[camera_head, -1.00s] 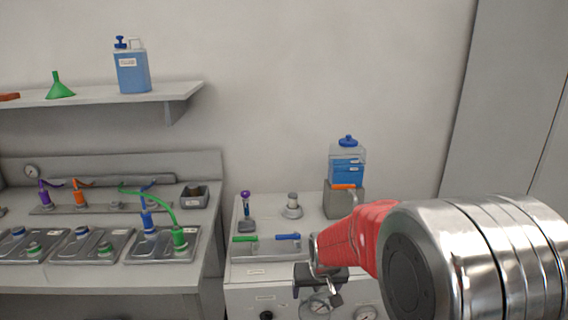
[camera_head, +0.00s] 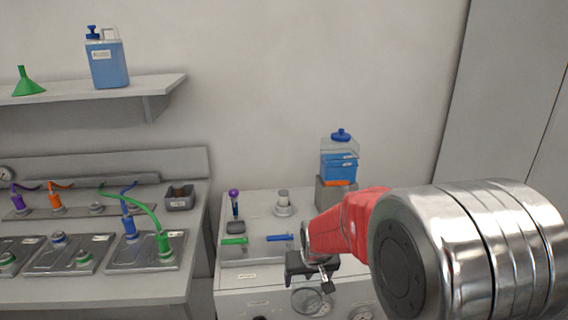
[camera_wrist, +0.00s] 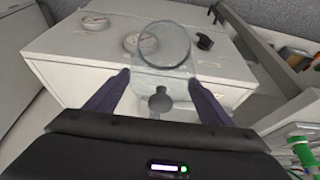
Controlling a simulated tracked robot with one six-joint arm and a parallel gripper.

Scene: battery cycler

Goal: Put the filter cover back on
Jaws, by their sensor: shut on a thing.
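I take this as the filter cover. In the head view my gripper (camera_head: 322,275) is in front of the white cabinet (camera_head: 243,299), with the clear ring (camera_head: 305,301) hanging below it. In the wrist view the ring overlaps the cabinet's front; I cannot tell whether it touches. I cannot make out a filter opening for certain.
The cabinet front has gauges (camera_wrist: 95,22) and a black knob (camera_wrist: 204,41). On its top stand a grey capped post (camera_head: 283,204), a purple-topped tool (camera_head: 235,205) and a blue-filled tank (camera_head: 339,160). A bench with cables (camera_head: 120,256) is at left.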

